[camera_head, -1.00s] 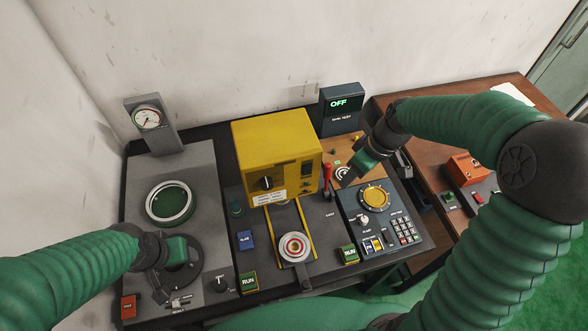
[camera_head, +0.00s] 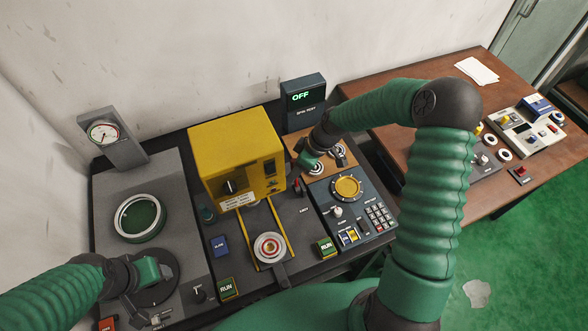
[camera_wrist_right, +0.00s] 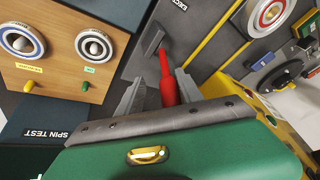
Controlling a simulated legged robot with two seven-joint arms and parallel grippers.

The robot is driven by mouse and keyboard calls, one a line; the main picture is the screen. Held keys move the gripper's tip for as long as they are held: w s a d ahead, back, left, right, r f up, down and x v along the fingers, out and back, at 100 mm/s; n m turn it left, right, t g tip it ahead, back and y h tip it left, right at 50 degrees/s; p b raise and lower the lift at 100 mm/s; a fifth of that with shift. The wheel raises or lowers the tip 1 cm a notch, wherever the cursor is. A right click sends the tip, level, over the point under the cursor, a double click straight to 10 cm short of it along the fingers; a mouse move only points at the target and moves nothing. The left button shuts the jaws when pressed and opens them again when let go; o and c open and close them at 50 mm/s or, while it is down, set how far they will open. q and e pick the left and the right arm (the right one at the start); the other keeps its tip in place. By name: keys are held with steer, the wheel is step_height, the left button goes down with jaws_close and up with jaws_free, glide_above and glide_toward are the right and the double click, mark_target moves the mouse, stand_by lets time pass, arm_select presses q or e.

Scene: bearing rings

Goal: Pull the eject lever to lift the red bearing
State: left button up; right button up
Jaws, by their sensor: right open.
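The red eject lever (camera_head: 297,186) stands on the dark panel right of the yellow box. In the right wrist view the lever (camera_wrist_right: 168,78) rises between the two spread fingers of my right gripper (camera_wrist_right: 160,88), which is open; I cannot tell whether a finger touches it. In the head view my right gripper (camera_head: 320,165) is just above and right of the lever. The red-ringed bearing (camera_head: 269,247) sits on a round seat in front of the yellow box; its red ring (camera_wrist_right: 268,14) also shows in the wrist view. My left gripper (camera_head: 140,290) is over the left grey panel, its jaws unclear.
The yellow box (camera_head: 235,160) stands close left of the lever. A wooden board (camera_wrist_right: 70,45) with two bearings lies beside my right gripper. The keypad panel (camera_head: 350,205) is to the right, and the spin test display (camera_head: 302,98) behind reads OFF.

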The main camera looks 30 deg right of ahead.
steer(key=shift+w+f, duration=0.1)
steer(key=shift+f, duration=0.25)
steer(key=shift+a, duration=0.3)
steer(key=shift+a+r, duration=0.15)
steer(key=shift+a, duration=0.75)
steer(key=shift+c, duration=2.5)
steer(key=shift+d, duration=0.15)
steer(key=shift+c, duration=1.2)
steer(key=shift+d, duration=0.35)
jaws_close()
arm_select(q)
steer(key=shift+a+f, duration=0.1)
steer(key=shift+a, duration=0.65)
arm_select(e)
steer(key=shift+a, duration=0.15)
